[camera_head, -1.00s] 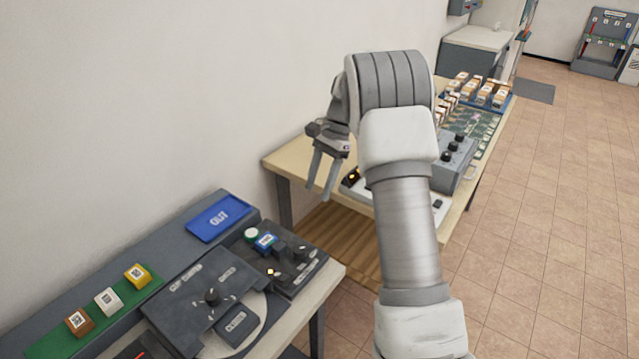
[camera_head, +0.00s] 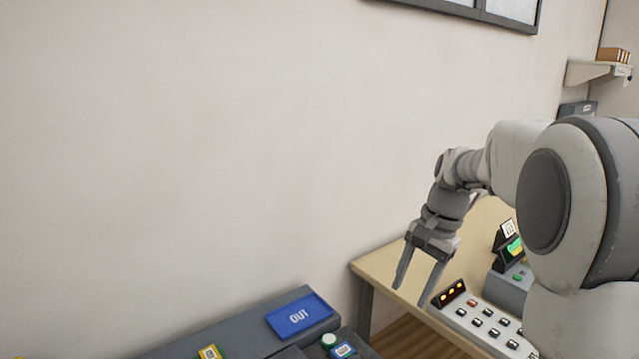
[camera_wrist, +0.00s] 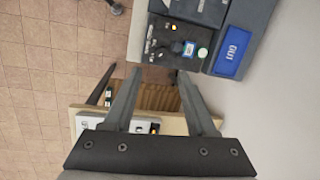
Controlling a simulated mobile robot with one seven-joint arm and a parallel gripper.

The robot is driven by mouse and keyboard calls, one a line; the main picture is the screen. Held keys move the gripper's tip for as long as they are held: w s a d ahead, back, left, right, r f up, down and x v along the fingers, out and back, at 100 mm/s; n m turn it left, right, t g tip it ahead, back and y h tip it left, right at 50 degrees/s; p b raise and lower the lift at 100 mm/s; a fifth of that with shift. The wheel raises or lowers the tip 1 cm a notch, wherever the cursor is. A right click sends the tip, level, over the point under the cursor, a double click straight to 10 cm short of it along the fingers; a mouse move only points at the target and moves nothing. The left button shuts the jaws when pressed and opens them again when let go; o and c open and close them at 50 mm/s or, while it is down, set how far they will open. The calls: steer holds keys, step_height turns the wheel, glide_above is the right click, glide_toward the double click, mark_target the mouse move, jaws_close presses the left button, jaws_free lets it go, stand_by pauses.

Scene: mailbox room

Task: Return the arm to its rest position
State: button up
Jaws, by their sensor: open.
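My gripper (camera_head: 420,288) is open and empty in the head view, fingers pointing down, in front of the wall and by the near left corner of the wooden table (camera_head: 385,268). My arm reaches in from the right and covers much of that table. In the wrist view my gripper (camera_wrist: 160,75) also shows open, with nothing between its fingers.
A white button panel (camera_head: 490,325) lies on the wooden table beside a grey box (camera_head: 512,288). A dark bench (camera_head: 240,330) with a blue OUT tray (camera_head: 300,315) stands at lower left. The wrist view shows tiled floor (camera_wrist: 50,60) left of the furniture.

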steer(key=s+a+r+n+t+h, duration=0.1)
steer(key=s+n, duration=0.3)
steer(key=s, duration=0.7)
steer(key=s+a+r+n+t+h, duration=0.1)
steer(key=s+n+t, duration=0.3)
steer(key=s, duration=0.7)
steer(key=shift+s+a+r+n+h, duration=0.3)
steer(key=shift+a+r+n, duration=0.35)
steer(key=shift+r, duration=0.1)
steer(key=shift+a, duration=0.1)
